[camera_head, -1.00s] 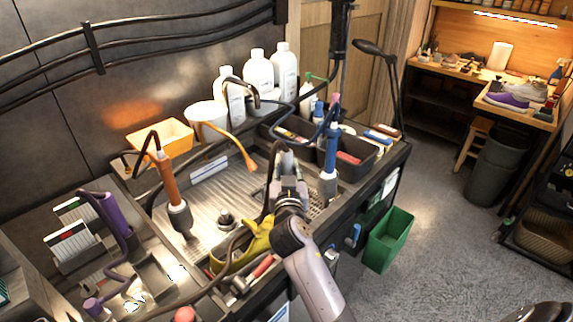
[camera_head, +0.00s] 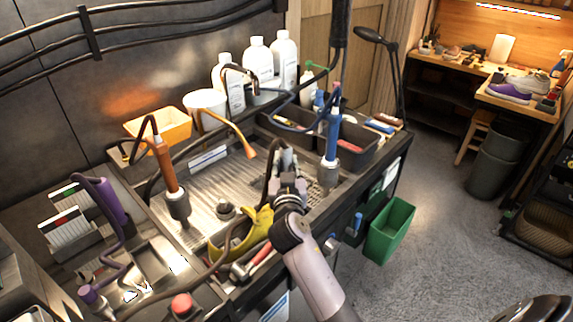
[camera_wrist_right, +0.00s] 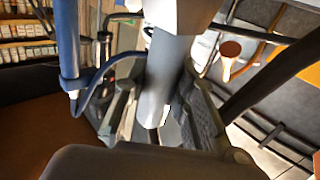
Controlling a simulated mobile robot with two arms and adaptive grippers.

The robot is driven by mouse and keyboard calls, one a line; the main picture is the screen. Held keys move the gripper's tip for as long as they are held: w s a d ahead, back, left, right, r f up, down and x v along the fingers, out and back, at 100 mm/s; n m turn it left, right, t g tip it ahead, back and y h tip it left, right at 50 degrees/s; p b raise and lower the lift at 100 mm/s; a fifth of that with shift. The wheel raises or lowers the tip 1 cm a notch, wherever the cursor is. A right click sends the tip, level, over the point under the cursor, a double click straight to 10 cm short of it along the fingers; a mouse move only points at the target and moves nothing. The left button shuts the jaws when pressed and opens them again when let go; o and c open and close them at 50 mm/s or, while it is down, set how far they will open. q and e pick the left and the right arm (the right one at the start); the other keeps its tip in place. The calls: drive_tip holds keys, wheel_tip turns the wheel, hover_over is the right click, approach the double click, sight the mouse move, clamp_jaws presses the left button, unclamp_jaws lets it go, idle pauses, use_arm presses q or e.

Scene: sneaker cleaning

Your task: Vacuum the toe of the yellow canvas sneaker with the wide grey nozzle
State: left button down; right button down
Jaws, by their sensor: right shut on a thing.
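The yellow canvas sneaker (camera_head: 222,246) lies at the front of the sink tray, next to my right arm. Part of it is hidden by my wrist, and I cannot make out its toe clearly. My right gripper (camera_head: 287,172) is just behind and right of the sneaker, over the tray. It is shut on a grey tool, which I take for the wide grey nozzle (camera_head: 288,157). In the right wrist view its pale grey body (camera_wrist_right: 158,85) stands between the fingers. I cannot tell whether it touches the sneaker. My left gripper is not in view.
An orange tool (camera_head: 164,165) and a blue tool (camera_head: 333,135) hang on hoses either side. A ribbed metal tray (camera_head: 207,190) lies between them. White bottles (camera_head: 257,60) stand behind. A red knob (camera_head: 181,303) and a green bin (camera_head: 390,230) are at the front.

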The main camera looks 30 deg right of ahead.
drive_tip(key=shift+w+a, duration=0.1)
drive_tip(key=shift+w, duration=0.15)
drive_tip(key=shift+w+a+b, duration=0.15)
drive_tip(key=shift+w+b, duration=0.25)
drive_tip(key=shift+w, duration=0.1)
idle(0.8)
wheel_tip(320, 180, up, 9)
drive_tip(key=p, duration=0.7)
drive_tip(key=shift+r, duration=0.1)
